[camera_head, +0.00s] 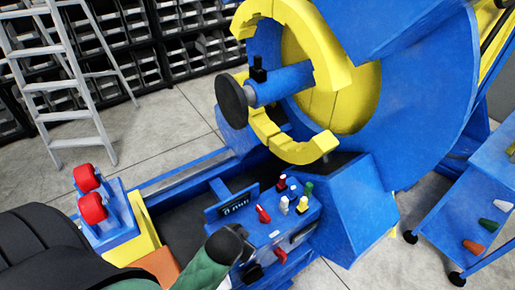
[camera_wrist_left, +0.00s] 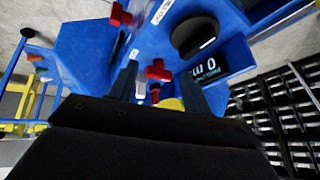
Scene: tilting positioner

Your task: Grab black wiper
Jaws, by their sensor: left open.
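I cannot clearly make out a black wiper in either view. My left gripper (camera_head: 228,245) is at the near edge of the blue control panel (camera_head: 290,232) in the head view, partly hidden by its own arm. In the left wrist view its two dark fingers (camera_wrist_left: 160,72) are apart, with a red knob (camera_wrist_left: 157,70) showing between them. I cannot tell whether they touch it. A round black disc (camera_wrist_left: 194,36) shows on the blue surface beyond the fingers. My right gripper is not in view.
Red, white, yellow and green knobs stand on the panel beside a small display (camera_head: 234,203). The blue and yellow positioner (camera_head: 345,95) rises behind. Red rollers (camera_head: 91,207) are at the left, a ladder (camera_head: 65,75) further back. A blue cart (camera_head: 455,235) stands at the right.

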